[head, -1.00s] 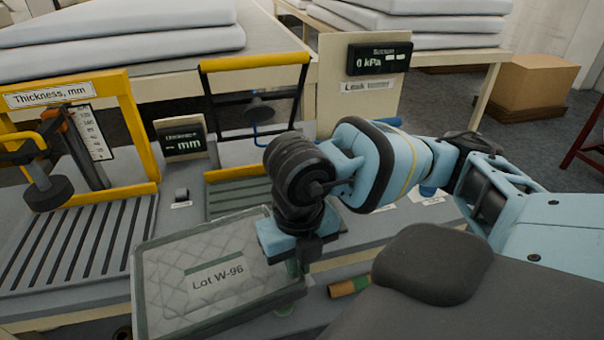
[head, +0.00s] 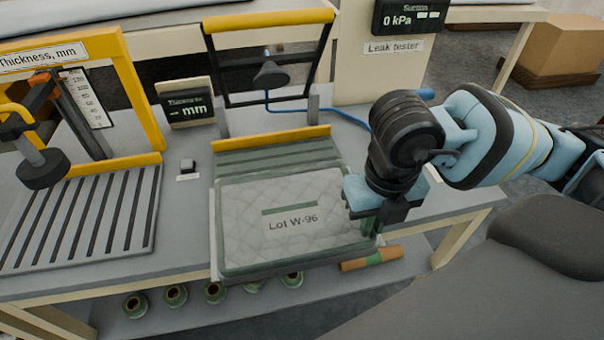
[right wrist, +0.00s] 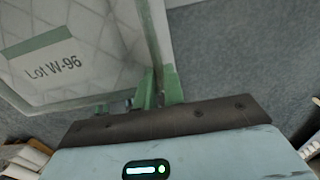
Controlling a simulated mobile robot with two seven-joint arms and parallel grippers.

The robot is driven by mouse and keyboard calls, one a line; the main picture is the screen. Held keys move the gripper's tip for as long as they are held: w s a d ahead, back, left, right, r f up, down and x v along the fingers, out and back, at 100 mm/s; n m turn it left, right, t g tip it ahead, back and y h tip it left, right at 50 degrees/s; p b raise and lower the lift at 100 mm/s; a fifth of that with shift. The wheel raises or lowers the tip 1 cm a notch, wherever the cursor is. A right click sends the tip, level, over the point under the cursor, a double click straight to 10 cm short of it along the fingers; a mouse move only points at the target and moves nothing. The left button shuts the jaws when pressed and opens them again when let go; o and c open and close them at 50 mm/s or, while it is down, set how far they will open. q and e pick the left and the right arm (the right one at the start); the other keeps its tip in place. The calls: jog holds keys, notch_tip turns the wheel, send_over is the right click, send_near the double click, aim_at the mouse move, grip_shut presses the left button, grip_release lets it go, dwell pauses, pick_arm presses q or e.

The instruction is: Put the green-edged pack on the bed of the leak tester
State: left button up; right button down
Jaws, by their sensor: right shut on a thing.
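The green-edged pack (head: 290,235), labelled Lot W-96, is a flat quilted pad with a green rim. In the head view it lies over the front of the leak tester's slatted bed (head: 275,155), whose rear slats show behind it. I cannot tell whether it rests on the bed or is just above it. My right gripper (head: 375,222) is shut on the pack's right edge; the right wrist view shows its green fingers (right wrist: 157,90) at the rim of the pack (right wrist: 75,50). The leak tester's yellow-topped frame (head: 268,60) stands raised behind the bed. My left gripper is not in view.
The thickness gauge (head: 85,200) with its slatted bed stands at left. A small dark block (head: 187,166) sits between the stations. Several green rolls (head: 175,295) and a brown roll (head: 370,258) lie on the shelf below. A blue hose (head: 345,115) runs behind the bed.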

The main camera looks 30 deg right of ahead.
jog(key=w+d, duration=0.1)
jog(key=w, duration=0.3)
jog(key=w+d+f, duration=0.1)
jog(key=w, duration=0.4)
jog(key=w+d, duration=0.2)
jog(key=w, duration=0.3)
jog(key=shift+w+d+f, duration=0.1)
jog(key=shift+f, duration=0.1)
jog(key=shift+w+d, duration=0.15)
jog(key=shift+w, duration=0.2)
jog(key=shift+f, duration=1.85)
jog(key=c, duration=1.9)
grip_release()
jog(key=shift+f, duration=0.1)
jog(key=shift+c, duration=0.2)
jog(key=o, duration=0.4)
jog(key=shift+o, duration=0.2)
